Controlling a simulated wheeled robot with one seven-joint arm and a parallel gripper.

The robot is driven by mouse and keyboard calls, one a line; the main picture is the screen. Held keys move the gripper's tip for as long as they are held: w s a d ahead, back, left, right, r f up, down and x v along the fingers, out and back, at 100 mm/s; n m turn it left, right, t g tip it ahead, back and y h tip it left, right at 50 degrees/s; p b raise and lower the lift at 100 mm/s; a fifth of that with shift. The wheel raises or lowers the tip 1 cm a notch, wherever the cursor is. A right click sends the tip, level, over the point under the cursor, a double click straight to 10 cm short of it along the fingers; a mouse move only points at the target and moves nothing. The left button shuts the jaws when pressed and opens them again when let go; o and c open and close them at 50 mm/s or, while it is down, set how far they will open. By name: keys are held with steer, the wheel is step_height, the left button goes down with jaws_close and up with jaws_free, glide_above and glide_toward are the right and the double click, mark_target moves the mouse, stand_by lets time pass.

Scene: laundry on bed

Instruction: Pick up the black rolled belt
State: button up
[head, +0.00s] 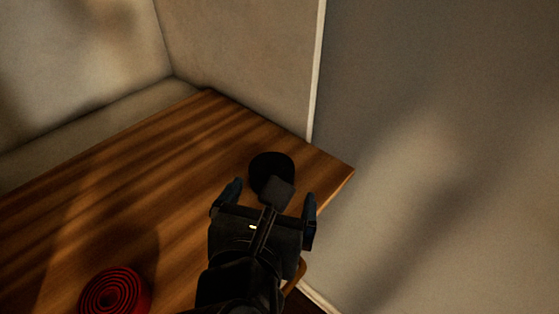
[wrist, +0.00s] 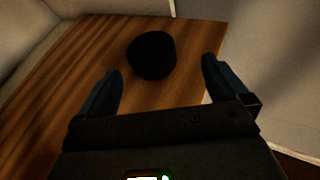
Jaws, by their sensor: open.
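The black rolled belt (head: 268,164) lies on the wooden table near its right end, a dark round shape with little detail visible. My gripper (head: 265,190) is just in front of it in the head view, partly covering its near side. In the wrist view, the belt (wrist: 152,56) is ahead of my gripper (wrist: 162,72), roughly between the lines of the two fingers and a little left of centre. The fingers are spread wide with nothing between them. I cannot tell the exact height of the fingers above the table.
A red rolled belt (head: 114,292) lies on the wooden table (head: 190,150) at the lower left, apart from my gripper. Walls stand behind the table and to its right. The tabletop left of the black belt is clear. The table's right corner is close to the belt.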

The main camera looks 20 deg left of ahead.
mark_target(272, 166)
steer(key=shift+a+r+n, duration=0.2)
steer(key=shift+a+r, duration=0.1)
steer(key=shift+a, duration=0.2)
steer(key=shift+a+r+n, duration=0.2)
steer(key=shift+a+r, duration=0.05)
steer(key=shift+a, duration=0.2)
steer(key=shift+x, duration=1.2)
steer(key=shift+f+x, duration=0.2)
steer(key=shift+x, duration=1.05)
steer(key=shift+f+x, duration=0.2)
steer(key=shift+x, duration=1.1)
steer(key=shift+s, duration=0.15)
steer(key=c, duration=1)
steer(key=shift+r, duration=0.15)
